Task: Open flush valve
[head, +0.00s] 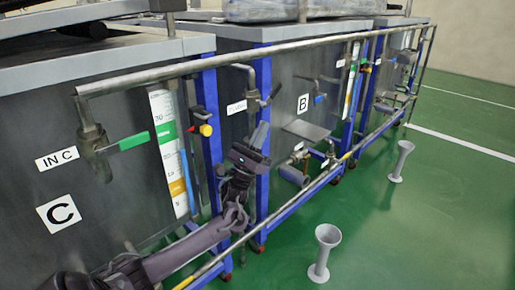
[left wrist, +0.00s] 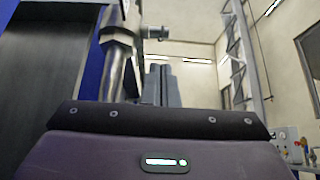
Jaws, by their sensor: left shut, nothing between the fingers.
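A valve with a bent metal pipe (head: 244,70) and a dark handle (head: 270,96) is on the tank wall left of the letter B. A small white label (head: 237,107) beside it is too small to read surely; I cannot confirm that this is the flush valve. My left gripper (head: 262,128) is just below this valve, pointing up, shut and empty. In the left wrist view, the closed fingers (left wrist: 163,82) stand right of a metal pipe and fitting (left wrist: 122,42). I cannot tell whether they touch it. My right gripper is not in view.
A long metal rail (head: 330,38) runs along the tanks, with a lower pipe (head: 335,172). The IN C valve (head: 93,140) has a green handle. Blue posts (head: 262,160) flank the tanks. Two grey funnel-shaped stands (head: 321,258) (head: 400,160) stand on the open green floor.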

